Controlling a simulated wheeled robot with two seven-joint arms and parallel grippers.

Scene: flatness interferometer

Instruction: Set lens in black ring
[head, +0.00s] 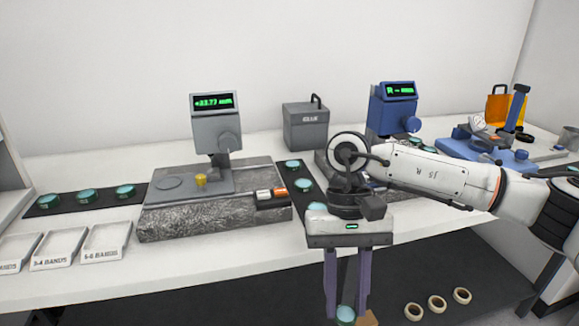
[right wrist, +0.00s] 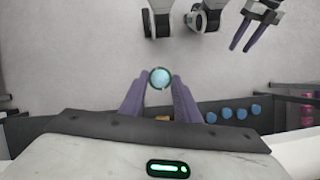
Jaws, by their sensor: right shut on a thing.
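My right gripper (head: 345,312) points down in front of the bench's front edge. It is shut on a pale teal round lens (head: 346,315), which also shows between the purple fingertips in the right wrist view (right wrist: 159,78). Other teal lenses lie on a black strip at the left (head: 85,195) and on a middle strip (head: 305,185). I cannot make out a black ring for certain; my right arm hides part of the bench around the blue gauge (head: 392,108). My left gripper (right wrist: 246,34) shows only in the right wrist view, its fingers apart and empty.
A grey gauge (head: 215,122) stands on a granite block (head: 215,215) with a small yellow piece (head: 201,179). White labelled trays (head: 106,241) line the bench's left front. Cream rings (head: 437,304) lie lower right.

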